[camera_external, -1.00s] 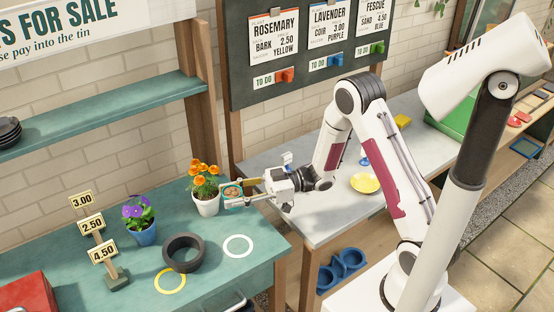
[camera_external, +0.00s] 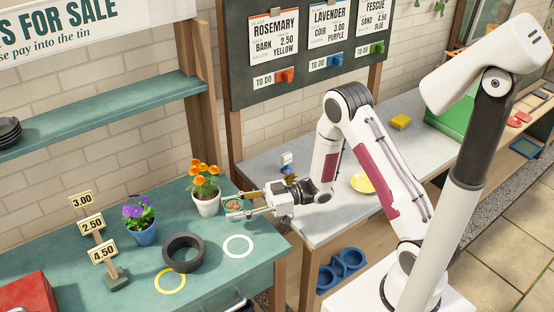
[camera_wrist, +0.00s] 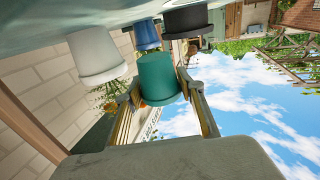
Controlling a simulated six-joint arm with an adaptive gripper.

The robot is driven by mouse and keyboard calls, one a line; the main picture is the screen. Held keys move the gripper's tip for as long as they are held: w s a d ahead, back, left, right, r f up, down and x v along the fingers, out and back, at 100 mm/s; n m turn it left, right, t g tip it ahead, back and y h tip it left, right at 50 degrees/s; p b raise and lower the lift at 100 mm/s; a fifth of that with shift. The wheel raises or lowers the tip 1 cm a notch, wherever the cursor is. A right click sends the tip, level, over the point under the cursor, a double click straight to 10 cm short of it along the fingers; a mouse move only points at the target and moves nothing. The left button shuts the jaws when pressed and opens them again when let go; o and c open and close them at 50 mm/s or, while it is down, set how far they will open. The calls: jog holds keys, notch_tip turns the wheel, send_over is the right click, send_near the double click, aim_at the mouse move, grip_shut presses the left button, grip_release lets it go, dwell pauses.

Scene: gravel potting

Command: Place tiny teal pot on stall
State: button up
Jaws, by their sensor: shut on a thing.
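The tiny teal pot (camera_wrist: 157,76) is between the fingers of my gripper (camera_wrist: 160,95) in the wrist view, which shows the scene upside down. In the external view the pot (camera_external: 234,209) has a brown fill on top, and my gripper (camera_external: 240,205) is shut on it. The pot appears upright. It is over the right back part of the stall's teal top (camera_external: 215,265), to the right of the white pot with orange flowers (camera_external: 207,206).
On the stall are a white ring (camera_external: 238,246), a yellow ring (camera_external: 170,281), a dark empty pot (camera_external: 183,253), a blue pot with purple flowers (camera_external: 143,233) and price signs (camera_external: 91,224). The white ring's inside is clear. A grey bench (camera_external: 320,220) stands to the right.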

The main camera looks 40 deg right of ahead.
jog(key=shift+f, duration=0.3)
jog(key=shift+f, duration=0.15)
jog(key=shift+f, duration=1.9)
jog(key=shift+f, duration=0.15)
jog(key=o, duration=1.1)
jog(key=shift+o, duration=0.2)
jog(key=v, duration=1.2)
